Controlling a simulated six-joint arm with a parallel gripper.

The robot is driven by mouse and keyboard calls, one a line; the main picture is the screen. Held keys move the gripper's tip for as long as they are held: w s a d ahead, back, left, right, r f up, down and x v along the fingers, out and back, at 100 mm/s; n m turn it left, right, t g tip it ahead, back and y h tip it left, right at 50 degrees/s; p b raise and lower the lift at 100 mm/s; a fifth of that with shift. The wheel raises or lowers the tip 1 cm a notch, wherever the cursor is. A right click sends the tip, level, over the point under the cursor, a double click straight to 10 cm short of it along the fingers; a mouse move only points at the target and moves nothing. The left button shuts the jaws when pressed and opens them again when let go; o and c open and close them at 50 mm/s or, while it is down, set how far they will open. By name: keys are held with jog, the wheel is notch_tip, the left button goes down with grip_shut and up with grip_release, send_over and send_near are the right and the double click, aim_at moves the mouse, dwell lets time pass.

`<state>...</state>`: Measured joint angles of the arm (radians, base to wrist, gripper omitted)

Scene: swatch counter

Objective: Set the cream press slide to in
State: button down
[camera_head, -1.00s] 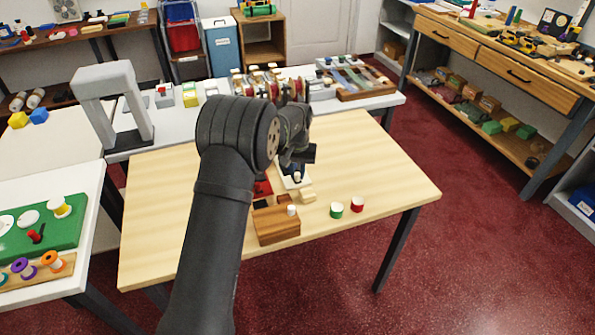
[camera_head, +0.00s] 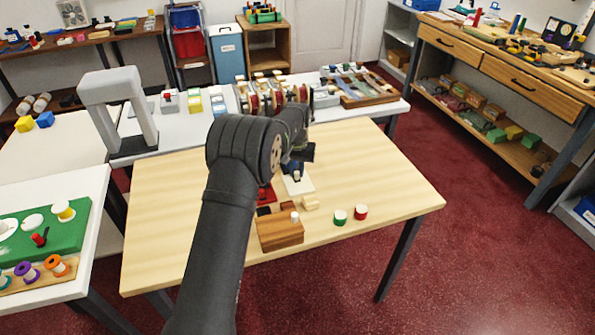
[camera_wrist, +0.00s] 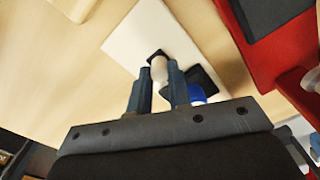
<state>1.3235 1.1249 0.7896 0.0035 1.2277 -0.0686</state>
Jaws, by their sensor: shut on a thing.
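The cream press is a pale flat plate (camera_head: 306,186) on the wooden table, partly under my gripper (camera_head: 298,168). In the wrist view the plate (camera_wrist: 143,36) carries a dark track (camera_wrist: 203,78) with a rounded cream knob (camera_wrist: 159,68). My gripper (camera_wrist: 159,75) is shut on this knob, one finger on each side. The knob stands towards the upper-left end of the visible track. A blue part (camera_wrist: 197,94) shows behind the right finger, mostly hidden. The lower end of the track is hidden by the finger and gripper body.
A red piece (camera_head: 266,194) lies just left of the plate. A wooden block (camera_head: 280,233) with a white knob and a small cream block (camera_head: 311,203) stand in front. The table's right side is clear.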

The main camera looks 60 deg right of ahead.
jog(key=c, duration=1.3)
grip_release()
notch_tip(320, 180, up, 18)
jog(key=shift+f, duration=0.25)
